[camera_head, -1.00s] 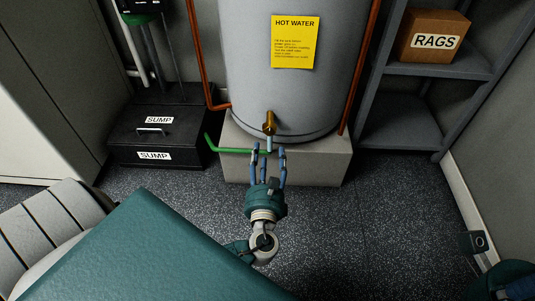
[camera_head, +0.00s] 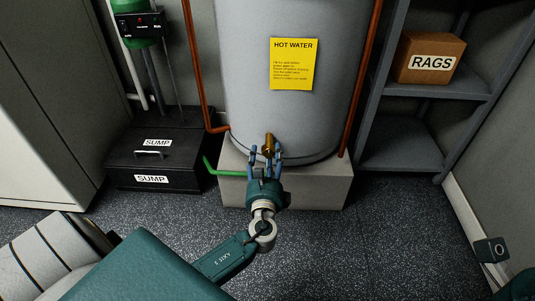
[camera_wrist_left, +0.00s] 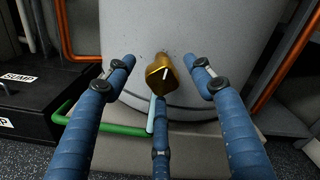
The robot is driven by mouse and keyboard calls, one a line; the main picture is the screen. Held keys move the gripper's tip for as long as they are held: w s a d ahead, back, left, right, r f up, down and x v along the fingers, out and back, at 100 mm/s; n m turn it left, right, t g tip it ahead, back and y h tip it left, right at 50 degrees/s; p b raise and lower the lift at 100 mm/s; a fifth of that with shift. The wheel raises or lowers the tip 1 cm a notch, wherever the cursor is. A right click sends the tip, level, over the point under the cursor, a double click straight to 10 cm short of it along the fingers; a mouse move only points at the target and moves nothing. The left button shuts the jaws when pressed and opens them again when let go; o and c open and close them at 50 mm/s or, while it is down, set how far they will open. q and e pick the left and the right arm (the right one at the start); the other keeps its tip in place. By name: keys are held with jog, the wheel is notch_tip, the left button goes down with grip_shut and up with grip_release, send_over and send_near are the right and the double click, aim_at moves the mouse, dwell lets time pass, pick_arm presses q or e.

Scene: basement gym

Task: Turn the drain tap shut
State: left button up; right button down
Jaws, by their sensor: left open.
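The drain tap (camera_head: 269,143) is a brass fitting low on the front of the grey hot water tank (camera_head: 290,70). In the left wrist view the tap (camera_wrist_left: 160,76) is in the middle, with a pale blue stream (camera_wrist_left: 151,115) below it. My left gripper (camera_head: 266,158) is open, its blue fingers pointing at the tank. In the wrist view two fingers flank the tap left and right with gaps, and the third is below. I cannot tell whether any finger touches it.
The tank stands on a pale block (camera_head: 320,185). A green pipe (camera_head: 212,168) runs at its left, and copper pipes (camera_head: 195,75) rise beside the tank. Black sump boxes (camera_head: 120,162) stand left. A grey shelf (camera_head: 425,145) with a rags box (camera_head: 430,58) stands right. The floor in front is open.

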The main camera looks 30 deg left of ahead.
pick_arm(q)
jog(key=shift+x, duration=1.15)
jog(key=shift+w, duration=0.1)
jog(key=c, duration=1.1)
jog(key=shift+n+b, duration=0.5)
jog(key=shift+c, duration=0.2)
jog(key=shift+a+r, duration=0.1)
jog(key=shift+a, duration=0.05)
jog(key=o, duration=1.1)
jog(key=shift+o, duration=0.2)
